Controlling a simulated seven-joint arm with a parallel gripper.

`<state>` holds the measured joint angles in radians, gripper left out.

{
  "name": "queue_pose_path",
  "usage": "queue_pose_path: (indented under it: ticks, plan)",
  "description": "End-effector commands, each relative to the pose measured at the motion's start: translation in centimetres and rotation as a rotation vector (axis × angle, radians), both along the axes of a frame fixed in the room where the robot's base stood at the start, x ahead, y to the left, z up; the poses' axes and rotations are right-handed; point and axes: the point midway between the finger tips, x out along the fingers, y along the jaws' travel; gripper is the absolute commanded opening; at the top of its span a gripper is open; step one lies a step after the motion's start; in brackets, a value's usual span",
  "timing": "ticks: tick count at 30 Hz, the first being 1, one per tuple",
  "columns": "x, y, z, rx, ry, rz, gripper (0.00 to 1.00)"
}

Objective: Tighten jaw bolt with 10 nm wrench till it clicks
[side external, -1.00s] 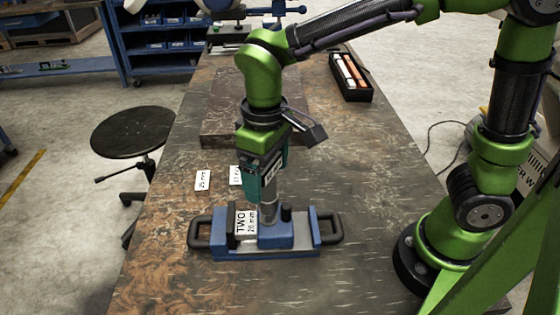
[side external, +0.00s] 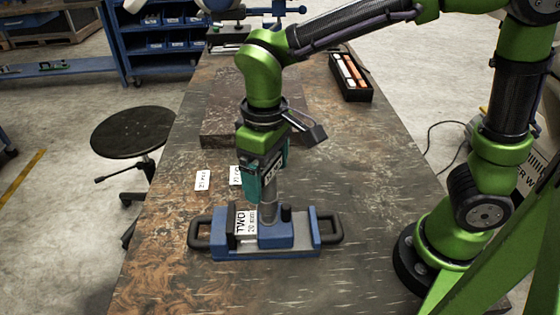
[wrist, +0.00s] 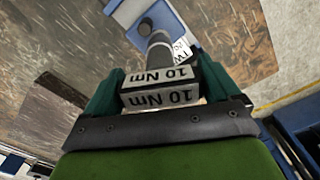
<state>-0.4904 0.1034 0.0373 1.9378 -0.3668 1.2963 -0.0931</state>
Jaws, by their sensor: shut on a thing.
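The 10 Nm wrench (side external: 274,172) is a grey block with "10 Nm" on its faces and a grey shaft below. My gripper (side external: 265,175) is shut on it, with teal fingers either side of the labelled block (wrist: 160,88) in the wrist view. The wrench stands upright over the blue jaw fixture (side external: 225,253), its lower end at the blue jaw block (side external: 280,238). The jaw bolt is hidden under the wrench. A white block marked "TWO 20 mm" (side external: 242,222) sits in the fixture, left of the wrench. A short dark post (side external: 287,213) stands just right of the wrench.
The fixture has black handles (side external: 199,232) at both ends. White labelled cards (side external: 202,180) lie behind it. A dark tray (side external: 350,78) with orange and white pieces is at the back right. The worn table (side external: 165,270) is clear around the fixture. A round stool (side external: 132,135) stands left.

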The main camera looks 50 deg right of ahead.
Motion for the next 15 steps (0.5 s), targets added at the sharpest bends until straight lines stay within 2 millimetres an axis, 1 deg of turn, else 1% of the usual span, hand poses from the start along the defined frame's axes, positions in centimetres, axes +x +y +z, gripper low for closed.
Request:
queue_pose_path:
  ticks: [15]
  plan:
    - [0.0,0.0,-1.2,0.000,-0.001,0.001,0.41]
